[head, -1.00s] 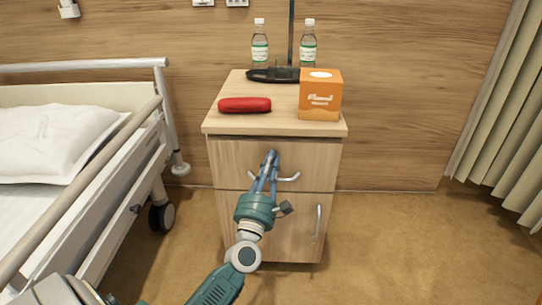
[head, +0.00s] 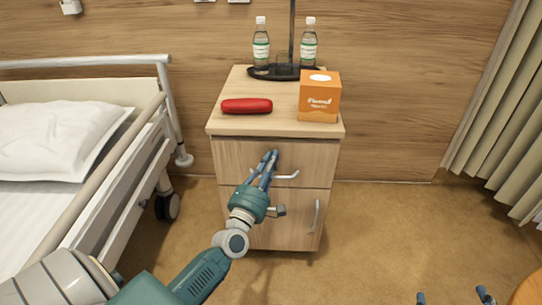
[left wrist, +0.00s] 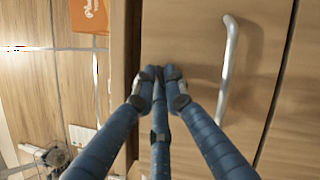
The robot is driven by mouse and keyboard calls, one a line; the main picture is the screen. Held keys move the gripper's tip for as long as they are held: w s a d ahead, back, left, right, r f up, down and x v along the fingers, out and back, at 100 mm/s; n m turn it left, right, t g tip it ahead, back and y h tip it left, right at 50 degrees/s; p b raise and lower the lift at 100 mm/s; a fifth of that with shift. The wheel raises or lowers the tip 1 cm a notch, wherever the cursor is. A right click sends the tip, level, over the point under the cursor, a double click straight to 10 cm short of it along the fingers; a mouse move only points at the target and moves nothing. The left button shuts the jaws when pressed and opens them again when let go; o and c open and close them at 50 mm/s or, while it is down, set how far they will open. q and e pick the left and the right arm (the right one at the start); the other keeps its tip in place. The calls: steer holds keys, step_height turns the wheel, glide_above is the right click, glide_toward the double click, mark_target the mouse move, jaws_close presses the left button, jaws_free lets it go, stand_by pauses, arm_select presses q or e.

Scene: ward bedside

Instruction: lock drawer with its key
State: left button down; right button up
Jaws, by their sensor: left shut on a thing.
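The bedside cabinet's top drawer (head: 312,154) looks closed, its front flush with the cabinet. Its bar handle (head: 288,176) also shows in the left wrist view (left wrist: 229,68). My left gripper (head: 271,154) is at the upper middle of the drawer front, above the handle. In the left wrist view its fingertips (left wrist: 160,76) are drawn together at the drawer front. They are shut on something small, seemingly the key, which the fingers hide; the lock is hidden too. My right gripper (head: 454,296) shows only two separated fingertips at the bottom edge, open, with nothing seen between them.
On the cabinet top (head: 233,122) are a red case (head: 247,106), an orange tissue box (head: 319,97), and two bottles (head: 261,45) by a black tray (head: 284,72). A lower door (head: 290,228) has its own handle. The bed (head: 75,140) stands left; a curtain (head: 500,100) hangs right.

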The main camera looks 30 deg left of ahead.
steer(key=s+d+f+g+h+p, duration=0.1)
steer(key=s+d+f+g+p, duration=0.3)
steer(key=s, duration=0.5)
steer(key=s+d+f+g+h+p, duration=0.2)
steer(key=s+f+g, duration=0.4)
steer(key=s, duration=0.3)
arm_select(q)
steer(key=shift+d+r+m+g+h+p, duration=0.1)
steer(key=shift+m+g+h+p, duration=0.35)
steer(key=shift+m+p, duration=1.1)
steer(key=shift+r+m+g+h+p, duration=0.1)
steer(key=shift+m+g+h+p, duration=0.15)
steer(key=shift+m+g+p, duration=1.15)
arm_select(e)
step_height(320, 180, down, 20)
steer(key=s+g, duration=0.1)
steer(key=shift+s+b, duration=0.2)
steer(key=shift+b, duration=0.2)
arm_select(q)
steer(key=shift+m+t, duration=0.55)
steer(key=shift+t, duration=0.2)
arm_select(e)
steer(key=shift+f, duration=0.1)
arm_select(q)
steer(key=c, duration=2.1)
jaws_free()
